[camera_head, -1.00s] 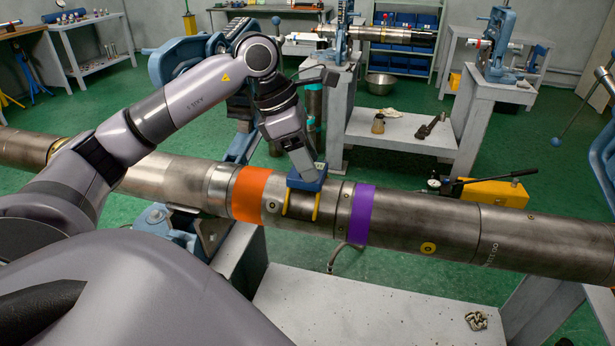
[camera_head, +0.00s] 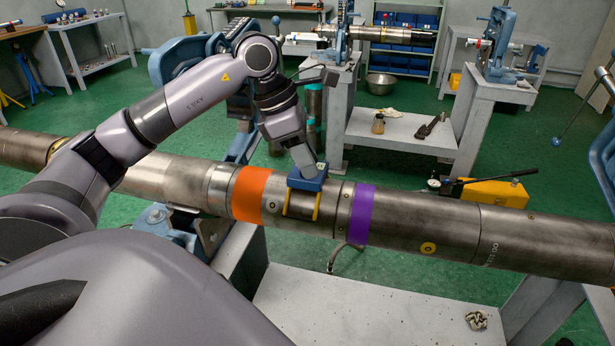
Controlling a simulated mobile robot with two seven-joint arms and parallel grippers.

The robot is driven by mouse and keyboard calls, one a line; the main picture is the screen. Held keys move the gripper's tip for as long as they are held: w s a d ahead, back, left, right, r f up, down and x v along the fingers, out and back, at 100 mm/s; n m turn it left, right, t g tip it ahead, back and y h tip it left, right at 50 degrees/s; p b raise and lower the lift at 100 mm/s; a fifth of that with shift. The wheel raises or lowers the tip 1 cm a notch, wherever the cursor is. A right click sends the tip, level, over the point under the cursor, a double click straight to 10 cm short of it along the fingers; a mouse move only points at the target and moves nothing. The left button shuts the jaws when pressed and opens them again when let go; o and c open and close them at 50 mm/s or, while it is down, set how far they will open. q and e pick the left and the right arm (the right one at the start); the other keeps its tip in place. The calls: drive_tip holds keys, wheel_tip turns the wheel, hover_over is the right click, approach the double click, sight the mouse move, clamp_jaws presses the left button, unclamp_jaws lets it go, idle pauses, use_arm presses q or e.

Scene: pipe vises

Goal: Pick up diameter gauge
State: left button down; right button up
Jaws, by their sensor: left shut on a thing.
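The diameter gauge (camera_head: 307,179) has a blue block on top and two yellow prongs hanging down. It sits at the top of the long steel pipe (camera_head: 400,218), between the orange band (camera_head: 249,194) and the purple band (camera_head: 361,213), with its prongs in front of the pipe's near side. My left gripper (camera_head: 306,166) comes down on the blue block from above and is shut on it. The fingertips are partly hidden by the gripper body and the block. My right gripper is not in view.
A grey bench (camera_head: 345,308) stands below the pipe, with a small pile of metal pieces (camera_head: 477,320) on it. A yellow hand pump (camera_head: 492,192) with a black lever lies behind the pipe at right. Blue vises and grey work tables stand farther back.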

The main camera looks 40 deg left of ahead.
use_arm(q)
drive_tip(key=shift+r, duration=0.15)
idle(0.7)
wheel_tip(320, 180, up, 20)
drive_tip(key=p, duration=0.4)
drive_tip(key=shift+p, duration=0.4)
